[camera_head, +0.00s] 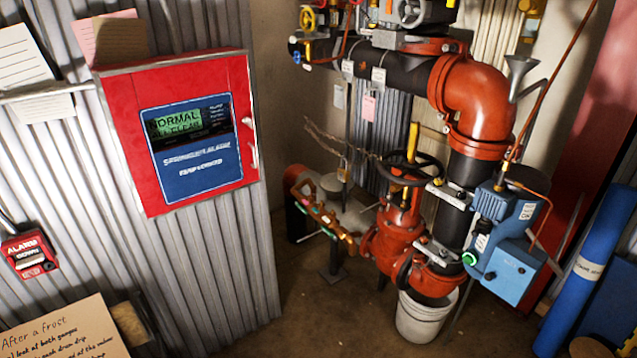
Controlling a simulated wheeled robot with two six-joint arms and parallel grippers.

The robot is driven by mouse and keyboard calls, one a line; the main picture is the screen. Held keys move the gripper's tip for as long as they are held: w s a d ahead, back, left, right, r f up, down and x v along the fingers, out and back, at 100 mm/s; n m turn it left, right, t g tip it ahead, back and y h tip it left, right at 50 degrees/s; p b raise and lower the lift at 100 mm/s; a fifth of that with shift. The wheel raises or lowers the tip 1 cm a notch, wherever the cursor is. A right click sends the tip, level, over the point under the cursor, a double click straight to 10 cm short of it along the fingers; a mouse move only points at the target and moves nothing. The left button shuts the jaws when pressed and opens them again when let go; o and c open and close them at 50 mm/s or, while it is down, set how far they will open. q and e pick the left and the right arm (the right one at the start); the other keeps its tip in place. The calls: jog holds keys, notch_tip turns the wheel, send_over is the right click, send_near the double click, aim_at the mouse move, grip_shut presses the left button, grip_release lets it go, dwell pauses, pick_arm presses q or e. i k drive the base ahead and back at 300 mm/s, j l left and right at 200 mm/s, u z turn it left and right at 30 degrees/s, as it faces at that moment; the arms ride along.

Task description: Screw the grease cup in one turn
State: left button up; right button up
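I cannot pick out the grease cup with certainty at this size. A blue pump or motor unit (505,240) with a green-ringed round part at its lower left sits beside the black and red pipework at the right. A red valve body (395,240) with a black handwheel (410,168) and a yellow stem stands left of it. A grey funnel-shaped piece (519,68) is at the upper right, beside the large red pipe elbow (478,95). Neither of my grippers is in view.
A red alarm cabinet (110,100) hangs on the corrugated wall at the left. A small red alarm box (28,255) is lower left. A white bucket (425,318) stands under the pipework. The floor (320,325) in front is clear.

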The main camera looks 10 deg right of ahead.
aim_at(395, 188)
jog(key=u, duration=0.45)
jog(key=i+l+u, duration=0.1)
jog(key=u, duration=0.35)
jog(key=l+u, duration=0.1)
jog(key=u, duration=0.3)
jog(key=l+u, duration=0.1)
jog(key=u, duration=0.35)
jog(key=i+l+u, duration=0.1)
jog(key=l+u, duration=0.15)
jog(key=l, duration=0.25)
jog(key=l+u, duration=0.25)
jog(key=l, duration=0.2)
jog(key=l+z, duration=0.4)
jog(key=i+l+z, duration=0.15)
jog(key=z, duration=0.25)
jog(key=l+z, duration=0.1)
jog(key=z, duration=0.85)
jog(key=i+l+z, duration=0.1)
jog(key=z, duration=0.35)
jog(key=i+z, duration=0.1)
jog(key=z, duration=0.4)
